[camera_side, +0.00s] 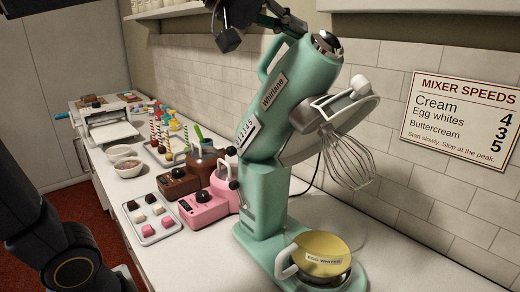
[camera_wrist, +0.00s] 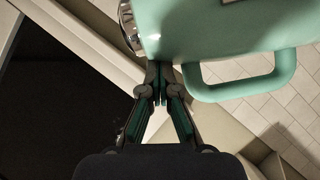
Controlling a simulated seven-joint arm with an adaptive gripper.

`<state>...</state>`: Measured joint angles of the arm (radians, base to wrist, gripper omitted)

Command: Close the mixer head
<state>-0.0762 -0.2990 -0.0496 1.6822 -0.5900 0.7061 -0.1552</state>
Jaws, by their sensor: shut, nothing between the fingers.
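A mint-green stand mixer (camera_side: 262,195) stands on the counter. Its head (camera_side: 300,80) is tilted up and back, with a wire whisk (camera_side: 347,158) hanging from it. A steel bowl with yellow contents and a white handle (camera_side: 320,256) sits on the mixer base. My gripper (camera_side: 228,40) is by the raised upper end of the head in the side view, partly cut off by the top edge. In the wrist view, my gripper (camera_wrist: 160,70) is shut and empty, its fingertips close to the green head (camera_wrist: 215,30), beside its handle (camera_wrist: 245,88). Whether they touch is unclear.
A pink machine (camera_side: 205,207) and a brown one (camera_side: 178,184) stand left of the mixer, near a tray of small sweets (camera_side: 150,217) and bowls (camera_side: 127,166). A tiled wall with a speeds sign (camera_side: 462,118) is behind. A shelf (camera_side: 165,10) hangs at the top.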

